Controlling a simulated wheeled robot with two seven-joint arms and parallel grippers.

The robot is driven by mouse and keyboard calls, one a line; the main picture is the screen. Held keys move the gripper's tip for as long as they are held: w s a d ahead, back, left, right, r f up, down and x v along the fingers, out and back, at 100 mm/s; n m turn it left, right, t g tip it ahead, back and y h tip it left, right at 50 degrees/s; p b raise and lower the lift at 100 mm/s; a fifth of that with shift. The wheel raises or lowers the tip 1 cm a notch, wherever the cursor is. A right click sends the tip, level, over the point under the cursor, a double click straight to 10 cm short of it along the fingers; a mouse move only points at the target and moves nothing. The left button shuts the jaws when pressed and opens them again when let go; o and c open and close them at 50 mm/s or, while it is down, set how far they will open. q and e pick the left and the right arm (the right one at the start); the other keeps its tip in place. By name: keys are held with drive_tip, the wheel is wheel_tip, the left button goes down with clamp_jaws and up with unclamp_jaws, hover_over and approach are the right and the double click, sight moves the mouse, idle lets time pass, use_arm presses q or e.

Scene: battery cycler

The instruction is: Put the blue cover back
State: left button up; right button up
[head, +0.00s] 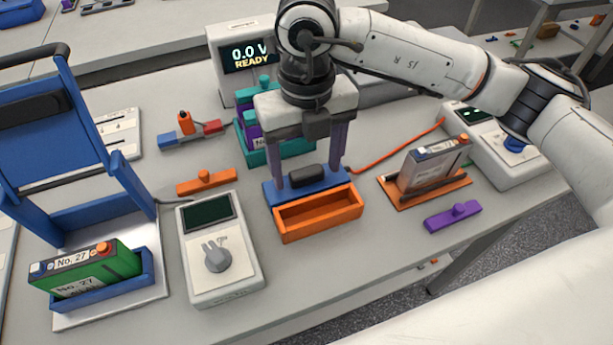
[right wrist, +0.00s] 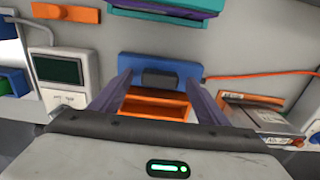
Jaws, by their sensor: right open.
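The blue cover (head: 322,182) is a flat plate with a dark grip block (head: 308,173) on top. It lies just behind the open, empty orange box (head: 318,214), close to its back rim; I cannot tell if they touch. My right gripper (head: 307,178) is open and points down, with one finger on each side of the grip block. In the right wrist view the blue cover (right wrist: 133,65) and its grip block (right wrist: 160,79) show between and beyond the fingertips (right wrist: 158,80). My left gripper is not in view.
A grey meter with a knob (head: 216,255) stands left of the box. A blue hinged stand (head: 100,215) with a green battery (head: 90,275) is farther left. A silver cell on an orange tray (head: 428,180) and a purple piece (head: 453,217) are right. A teal holder (head: 285,148) stands behind.

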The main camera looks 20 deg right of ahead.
drive_tip(key=shift+f, duration=0.1)
drive_tip(key=shift+c, duration=0.2)
drive_tip(key=c, duration=1.3)
